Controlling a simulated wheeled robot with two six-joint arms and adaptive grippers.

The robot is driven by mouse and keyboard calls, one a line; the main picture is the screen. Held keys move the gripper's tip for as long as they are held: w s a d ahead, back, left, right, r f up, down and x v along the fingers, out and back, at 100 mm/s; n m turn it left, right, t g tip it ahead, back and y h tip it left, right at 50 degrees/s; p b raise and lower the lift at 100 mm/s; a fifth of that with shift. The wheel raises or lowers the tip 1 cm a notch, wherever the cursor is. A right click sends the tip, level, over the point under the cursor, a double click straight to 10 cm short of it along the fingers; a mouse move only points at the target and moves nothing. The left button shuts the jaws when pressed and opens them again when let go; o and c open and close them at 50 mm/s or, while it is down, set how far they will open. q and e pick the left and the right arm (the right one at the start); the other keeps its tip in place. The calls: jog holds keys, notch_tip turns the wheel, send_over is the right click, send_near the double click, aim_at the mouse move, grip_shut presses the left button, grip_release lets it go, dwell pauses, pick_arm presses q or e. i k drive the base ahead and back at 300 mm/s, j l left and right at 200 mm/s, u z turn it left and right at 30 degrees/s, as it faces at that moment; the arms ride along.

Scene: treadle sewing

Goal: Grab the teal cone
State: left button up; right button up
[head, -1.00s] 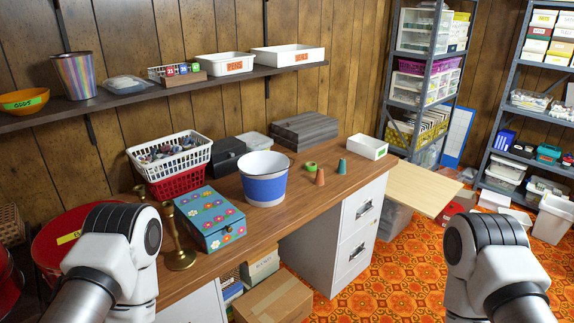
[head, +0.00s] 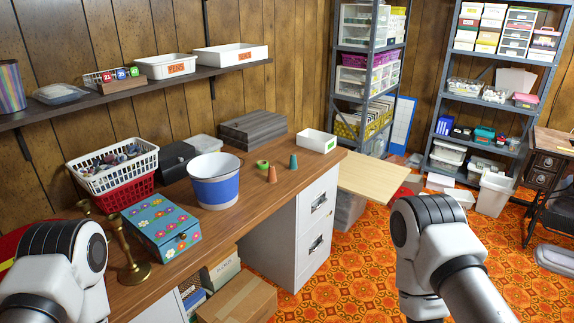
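The teal cone (head: 293,161) is small and stands upright on the wooden desk (head: 236,190), near its right end. An orange cone (head: 272,174) stands just left of it and nearer to me, apart from it. My two arms show at the lower left and lower right of the head view, both well short of the teal cone. Neither gripper's fingers show in the view.
A blue and white bucket (head: 215,182), a green tape roll (head: 262,165) and a white bin (head: 316,141) surround the cones. A flowered box (head: 162,230) and brass candlesticks (head: 133,268) stand nearer. A pale board (head: 372,181) juts out at right. Patterned floor (head: 355,280) is open before the cabinet.

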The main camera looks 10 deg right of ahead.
aim_at(293, 163)
jog(key=i+l, duration=0.25)
jog(key=i+l+u, duration=0.1)
jog(key=i+l, duration=0.15)
jog(key=l, duration=0.25)
jog(key=i+l, duration=0.2)
jog(key=l, duration=0.15)
jog(key=i+l+u, duration=0.1)
jog(key=i+l, duration=0.15)
jog(key=l, duration=0.15)
jog(key=i+l, duration=0.25)
jog(key=l, duration=0.15)
jog(key=i+l+u, duration=0.1)
jog(key=l, duration=0.3)
jog(key=i, duration=0.1)
